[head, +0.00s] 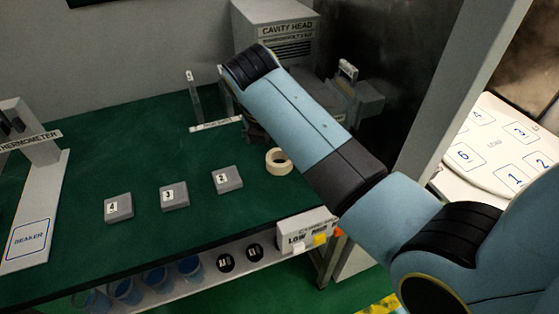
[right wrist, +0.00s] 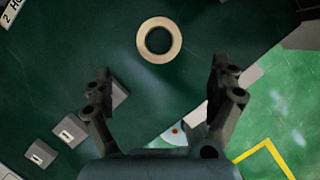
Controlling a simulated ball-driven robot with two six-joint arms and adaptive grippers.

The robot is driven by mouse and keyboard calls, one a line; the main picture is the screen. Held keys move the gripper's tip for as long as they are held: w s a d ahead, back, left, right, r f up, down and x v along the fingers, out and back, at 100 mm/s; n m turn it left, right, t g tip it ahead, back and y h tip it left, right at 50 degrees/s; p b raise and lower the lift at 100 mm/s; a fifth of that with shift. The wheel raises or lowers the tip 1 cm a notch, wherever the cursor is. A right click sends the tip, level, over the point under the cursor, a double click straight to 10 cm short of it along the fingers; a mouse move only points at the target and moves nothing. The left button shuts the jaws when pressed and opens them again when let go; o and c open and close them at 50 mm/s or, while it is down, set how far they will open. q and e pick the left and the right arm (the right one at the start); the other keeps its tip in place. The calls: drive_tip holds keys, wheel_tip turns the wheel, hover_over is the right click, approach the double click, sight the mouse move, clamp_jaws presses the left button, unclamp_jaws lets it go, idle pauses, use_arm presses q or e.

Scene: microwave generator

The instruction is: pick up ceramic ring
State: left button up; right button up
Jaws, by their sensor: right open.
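The ceramic ring (head: 279,161) is a cream-coloured ring lying flat on the green table top (head: 120,160), near its right side in the head view. In the right wrist view the ring (right wrist: 159,40) lies at the top centre, beyond the fingertips. My right gripper (right wrist: 165,80) is open and empty, with one finger on each side of the ring's line. The fingers do not touch the ring. In the head view my right arm reaches over the table and hides the gripper's fingers. My left gripper is not in view.
Grey numbered blocks, such as block 2 (head: 227,179), block 3 (head: 174,196) and block 4 (head: 118,208), stand left of the ring. The cavity head unit (head: 283,30) stands behind. A thermometer stand (head: 38,190) is at the left. Blue cups (head: 157,279) sit on a lower shelf.

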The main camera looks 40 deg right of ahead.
sight(279, 158)
drive_tip(key=x, duration=0.9)
drive_tip(key=shift+w+f, duration=0.1)
drive_tip(key=c, duration=1.4)
